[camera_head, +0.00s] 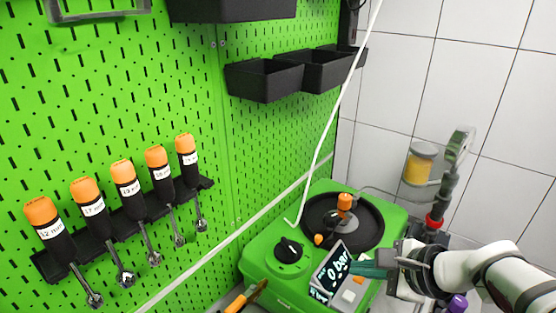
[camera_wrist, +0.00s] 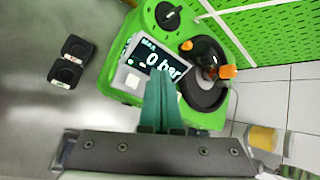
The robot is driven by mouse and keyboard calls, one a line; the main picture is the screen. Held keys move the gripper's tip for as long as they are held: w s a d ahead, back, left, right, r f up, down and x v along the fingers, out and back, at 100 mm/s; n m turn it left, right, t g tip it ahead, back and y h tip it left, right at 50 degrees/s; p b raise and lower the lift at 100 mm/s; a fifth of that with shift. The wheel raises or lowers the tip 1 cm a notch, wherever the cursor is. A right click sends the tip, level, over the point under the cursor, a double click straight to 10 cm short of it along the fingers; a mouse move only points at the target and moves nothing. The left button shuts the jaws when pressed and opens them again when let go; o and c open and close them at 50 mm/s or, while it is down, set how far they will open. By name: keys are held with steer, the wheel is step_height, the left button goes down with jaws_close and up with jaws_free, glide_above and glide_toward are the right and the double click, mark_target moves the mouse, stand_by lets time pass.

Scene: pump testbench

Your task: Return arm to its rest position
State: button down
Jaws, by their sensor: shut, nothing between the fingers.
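My gripper (camera_head: 357,268) is at the lower right of the head view, in front of the green pump testbench (camera_head: 262,257). Its teal fingers (camera_wrist: 161,103) are shut and empty in the wrist view. They overlap the lower edge of the display (camera_wrist: 152,60), which reads "0 bar"; I cannot tell whether they touch it. The display (camera_head: 331,270) is tilted in the head view. A black knob (camera_head: 289,249) sits to the left of the display. A round black plate (camera_head: 342,222) with orange-capped fittings (camera_head: 345,201) lies behind. My arm reaches in from the right.
A green pegboard (camera_head: 90,100) holds several orange-capped drivers (camera_head: 123,177) and black bins (camera_head: 265,79). A yellow container (camera_head: 418,167) hangs at the right. Two black blocks (camera_wrist: 71,61) lie on the grey table (camera_wrist: 30,110). A white tube (camera_head: 335,112) rises beside the bench.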

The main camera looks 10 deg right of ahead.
stand_by(0.4)
steer(key=s+a+n+g+y, duration=0.1)
steer(key=s+a+n+g, duration=0.1)
steer(key=s+a+n, duration=0.35)
steer(key=s+a+f+n+g+h, duration=0.1)
steer(key=s+a+f+n+g, duration=0.1)
steer(key=s, duration=0.5)
steer(key=s+a+f+n+g+h, duration=0.2)
steer(key=s+a+f+n+g, duration=0.1)
steer(key=s+a+n, duration=0.3)
steer(key=s+n+g, duration=0.1)
steer(key=n, duration=0.1)
steer(key=shift+s+n, duration=0.25)
steer(key=shift+n, duration=0.1)
